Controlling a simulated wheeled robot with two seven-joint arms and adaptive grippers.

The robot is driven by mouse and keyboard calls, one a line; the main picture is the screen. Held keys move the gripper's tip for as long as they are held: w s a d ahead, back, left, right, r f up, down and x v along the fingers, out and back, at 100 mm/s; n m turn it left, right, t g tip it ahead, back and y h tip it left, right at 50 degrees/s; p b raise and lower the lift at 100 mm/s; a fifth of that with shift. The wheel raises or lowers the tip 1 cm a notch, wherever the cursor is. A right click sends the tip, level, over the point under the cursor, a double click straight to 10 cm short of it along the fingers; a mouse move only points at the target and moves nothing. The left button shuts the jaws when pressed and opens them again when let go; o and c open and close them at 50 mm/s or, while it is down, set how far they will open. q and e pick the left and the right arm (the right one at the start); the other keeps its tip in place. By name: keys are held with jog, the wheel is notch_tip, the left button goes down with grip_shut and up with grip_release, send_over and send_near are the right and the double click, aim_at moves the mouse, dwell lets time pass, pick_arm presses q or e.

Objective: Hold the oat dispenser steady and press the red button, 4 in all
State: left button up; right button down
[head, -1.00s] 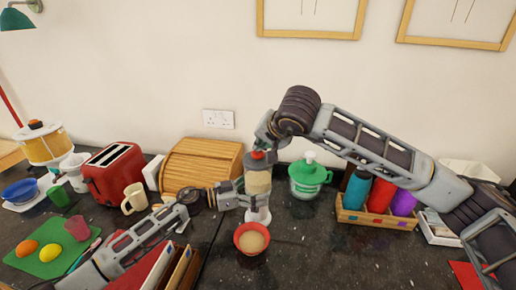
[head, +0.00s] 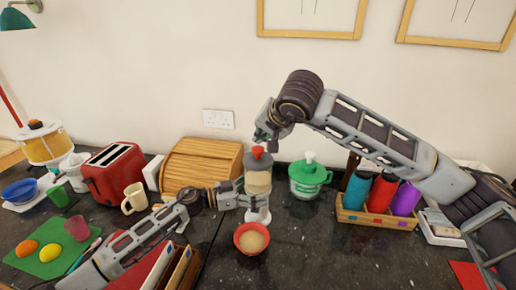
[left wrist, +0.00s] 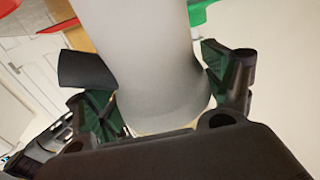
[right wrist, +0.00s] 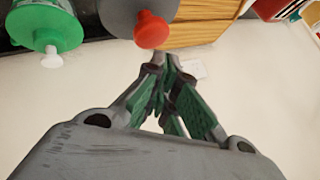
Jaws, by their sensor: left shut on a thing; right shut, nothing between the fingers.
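The oat dispenser (head: 258,180) stands upright in the middle of the counter, with a grey top and a clear body of oats. Its red button (head: 258,151) is on top and also shows in the right wrist view (right wrist: 151,30). A red bowl (head: 251,238) with oats in it sits in front of the dispenser's foot. My left gripper (head: 240,193) is shut around the dispenser body, which fills the left wrist view (left wrist: 160,70) between the fingers. My right gripper (head: 262,136) is shut and empty, a little above the button and apart from it.
A green pot with a white knob (head: 308,178) stands close right of the dispenser. A wooden crate of bottles (head: 375,217) is farther right. A wooden bread box (head: 200,165), red toaster (head: 113,172) and cream mug (head: 134,198) are on the left.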

aim_at(261, 147)
jog(key=shift+r, duration=0.15)
jog(key=shift+r, duration=2.35)
pick_arm(q)
jog(key=o, duration=1.5)
jog(key=shift+a, duration=0.1)
jog(key=v, duration=1.1)
jog(key=shift+a, duration=0.4)
jog(key=shift+s, duration=0.1)
pick_arm(e)
jog(key=shift+a, duration=0.1)
